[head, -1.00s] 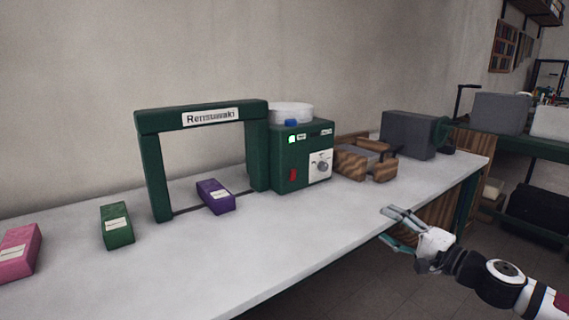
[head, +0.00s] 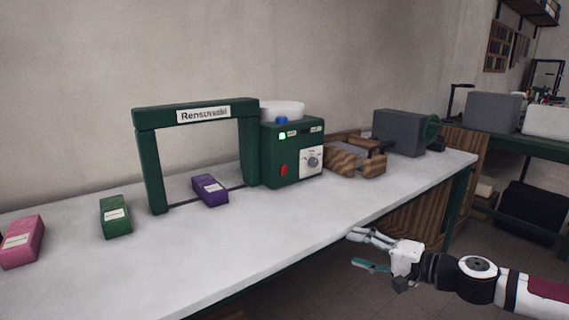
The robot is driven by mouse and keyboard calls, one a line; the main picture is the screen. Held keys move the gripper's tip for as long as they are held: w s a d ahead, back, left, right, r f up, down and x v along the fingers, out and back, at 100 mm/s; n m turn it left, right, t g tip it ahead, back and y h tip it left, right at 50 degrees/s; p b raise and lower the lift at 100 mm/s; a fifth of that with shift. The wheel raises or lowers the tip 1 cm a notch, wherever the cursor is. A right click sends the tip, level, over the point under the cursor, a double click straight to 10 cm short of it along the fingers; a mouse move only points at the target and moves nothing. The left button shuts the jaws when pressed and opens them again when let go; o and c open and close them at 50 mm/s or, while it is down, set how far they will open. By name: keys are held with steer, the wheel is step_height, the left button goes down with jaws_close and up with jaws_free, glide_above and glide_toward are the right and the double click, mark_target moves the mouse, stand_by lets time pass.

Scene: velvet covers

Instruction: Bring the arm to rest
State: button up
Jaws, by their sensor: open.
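My gripper (head: 362,249) is at the lower right of the head view, at the front edge of the white-topped table (head: 270,235). Its two fingers are spread apart with nothing between them. My arm reaches in from the right edge of the picture, roughly level. Whether the fingers touch the table edge cannot be told.
A green arch (head: 149,170) and a green control box (head: 283,165) stand on the table. A purple block (head: 210,192) lies under the arch; green (head: 115,217) and pink (head: 22,245) blocks lie left. A wooden holder (head: 340,160) and grey machine (head: 398,132) stand right. The table's front is clear.

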steer(key=s+a+f+n+g+h, duration=0.2)
steer(key=s+a+f+n+g, duration=0.3)
steer(key=s+a+f+g, duration=0.3)
steer(key=s+d+f+n+g+h, duration=0.2)
steer(key=s+d+n+g+h, duration=0.25)
steer(key=s, duration=0.75)
steer(key=s+d+r+m+t+h, duration=0.1)
steer(key=s+d+r+h, duration=0.15)
steer(key=s+r, duration=0.8)
steer(key=s+d+r+m+t+h, duration=0.1)
steer(key=s+d+r+t+h, duration=0.15)
steer(key=s+r, duration=0.8)
step_height(320, 180, up, 21)
steer(key=t+p, duration=0.2)
steer(key=p, duration=1.7)
steer(key=shift+w+a+t, duration=0.2)
steer(key=shift+a+t, duration=0.1)
steer(key=shift+t, duration=0.1)
steer(key=shift+r+h, duration=0.1)
steer(key=shift+h, duration=0.15)
